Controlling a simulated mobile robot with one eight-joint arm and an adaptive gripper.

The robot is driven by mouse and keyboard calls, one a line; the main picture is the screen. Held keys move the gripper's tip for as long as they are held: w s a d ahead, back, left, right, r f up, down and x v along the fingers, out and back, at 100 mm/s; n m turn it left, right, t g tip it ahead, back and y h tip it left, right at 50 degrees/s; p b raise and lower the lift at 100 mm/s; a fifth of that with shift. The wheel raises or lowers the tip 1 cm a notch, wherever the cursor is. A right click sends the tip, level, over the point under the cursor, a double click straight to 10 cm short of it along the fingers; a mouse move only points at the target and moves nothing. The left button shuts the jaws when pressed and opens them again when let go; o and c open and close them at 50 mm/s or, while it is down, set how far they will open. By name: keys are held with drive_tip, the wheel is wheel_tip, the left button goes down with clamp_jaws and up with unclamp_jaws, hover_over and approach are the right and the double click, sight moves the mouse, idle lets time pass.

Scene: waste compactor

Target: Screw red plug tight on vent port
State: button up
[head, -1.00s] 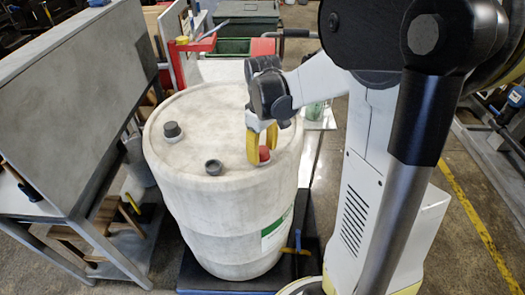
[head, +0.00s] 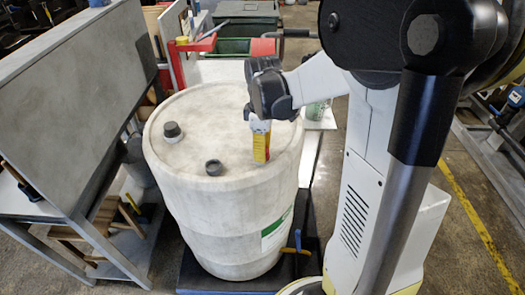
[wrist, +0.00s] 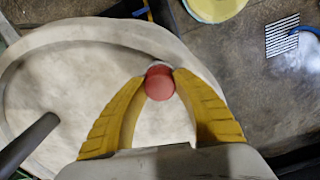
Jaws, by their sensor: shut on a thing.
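The red plug (wrist: 160,84) is round and sits between the two yellow fingertips of my gripper (wrist: 163,73) in the wrist view. My gripper is shut on it, near the right edge of the white drum's top. A pale rim shows just behind the plug; the vent port itself is mostly hidden, so I cannot tell how deep the plug sits. In the head view, my gripper (head: 261,158) points straight down at the drum top, seen edge-on, and its fingers hide nearly all of the plug.
The white drum (head: 230,208) has a dark cap (head: 172,131) and a grey open-looking fitting (head: 213,167) on top. A blue-handled valve (head: 297,241) is low at the drum's right front.

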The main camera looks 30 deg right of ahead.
clamp_jaws()
drive_tip(key=m, duration=0.5)
drive_tip(key=m, duration=0.5)
drive_tip(key=m, duration=0.5)
drive_tip(key=shift+m, duration=0.3)
